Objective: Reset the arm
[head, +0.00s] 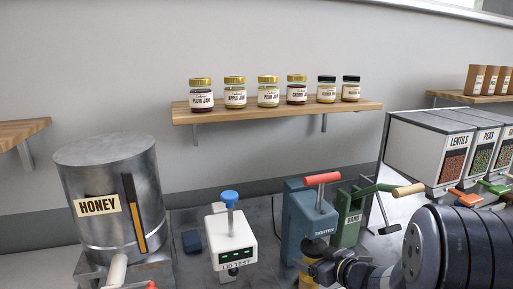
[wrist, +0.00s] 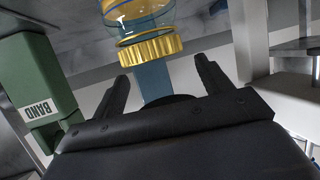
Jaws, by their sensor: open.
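My gripper (wrist: 161,68) is open in the wrist view, with its two black fingers apart and nothing between their tips. A glass jar (wrist: 140,22) with a gold lid (wrist: 150,50) is just beyond the fingertips, apart from them as far as I can tell. In the head view my gripper (head: 333,270) is at the lower right, in front of the blue TIGHTEN machine (head: 308,215) with its red handle. A yellowish jar (head: 314,247) shows there at the machine, partly hidden by the gripper. My arm comes in from the right.
The green BAND machine (head: 347,225) stands close by; it also shows in the wrist view (wrist: 40,80). A white lid tester (head: 230,245) and a steel honey tank (head: 110,195) stand to the left. Dispensers (head: 425,150) are on the right. A wall shelf (head: 275,112) holds several jars.

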